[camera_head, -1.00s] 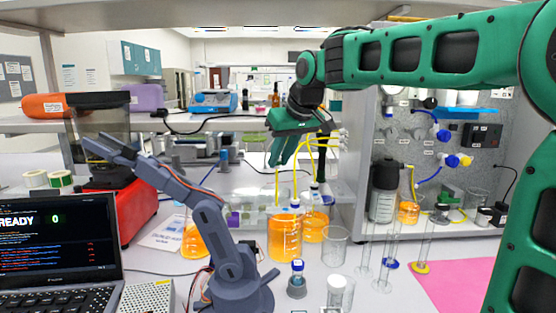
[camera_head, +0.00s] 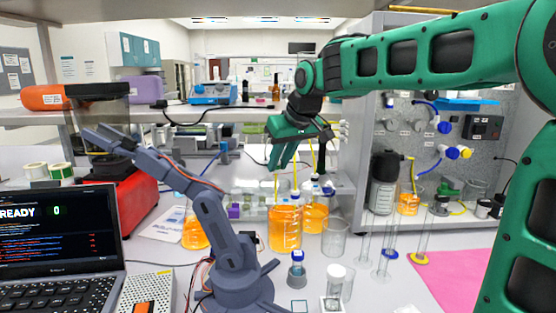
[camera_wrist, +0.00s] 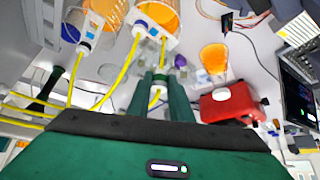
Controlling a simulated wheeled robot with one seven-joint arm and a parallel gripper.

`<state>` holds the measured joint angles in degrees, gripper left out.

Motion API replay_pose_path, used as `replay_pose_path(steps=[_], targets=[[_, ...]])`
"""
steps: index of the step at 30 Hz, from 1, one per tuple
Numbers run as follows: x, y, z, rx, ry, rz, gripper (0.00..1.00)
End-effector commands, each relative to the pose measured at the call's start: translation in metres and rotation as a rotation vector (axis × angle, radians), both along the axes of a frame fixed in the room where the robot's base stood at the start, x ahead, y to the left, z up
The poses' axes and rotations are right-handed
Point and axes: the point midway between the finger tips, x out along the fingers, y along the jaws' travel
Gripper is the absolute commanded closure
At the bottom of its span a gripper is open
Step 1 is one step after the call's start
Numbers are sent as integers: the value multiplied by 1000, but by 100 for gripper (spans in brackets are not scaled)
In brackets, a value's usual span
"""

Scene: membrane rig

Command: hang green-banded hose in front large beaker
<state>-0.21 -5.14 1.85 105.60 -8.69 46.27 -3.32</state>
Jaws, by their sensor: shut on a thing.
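The front large beaker (camera_head: 285,229) stands on the bench with orange liquid in it. It also shows at the top of the wrist view (camera_wrist: 157,14). My gripper (camera_head: 277,165) is above it, fingers pointing down. In the wrist view my gripper (camera_wrist: 162,82) is shut on a yellow hose (camera_wrist: 163,52) with a green band between the fingertips. The hose's lower part (camera_head: 277,184) hangs toward the beaker's left side. I cannot tell whether its end is inside the rim. A second yellow hose (camera_head: 296,178) rises from a blue-and-white fitting (camera_head: 295,198) at the beaker.
Another orange-filled beaker (camera_head: 316,217) stands close behind to the right. An empty beaker (camera_head: 335,238) and a small blue-capped bottle (camera_head: 297,265) are nearby. A grey desktop arm (camera_head: 215,225) stands left. A shelf (camera_head: 210,114) runs behind my gripper.

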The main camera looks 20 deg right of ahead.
Motion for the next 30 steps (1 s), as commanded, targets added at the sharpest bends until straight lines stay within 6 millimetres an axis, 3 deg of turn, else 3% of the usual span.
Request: replay_pose_path(steps=[30], targets=[[0, -1, -44, 0, 2, -2, 100]])
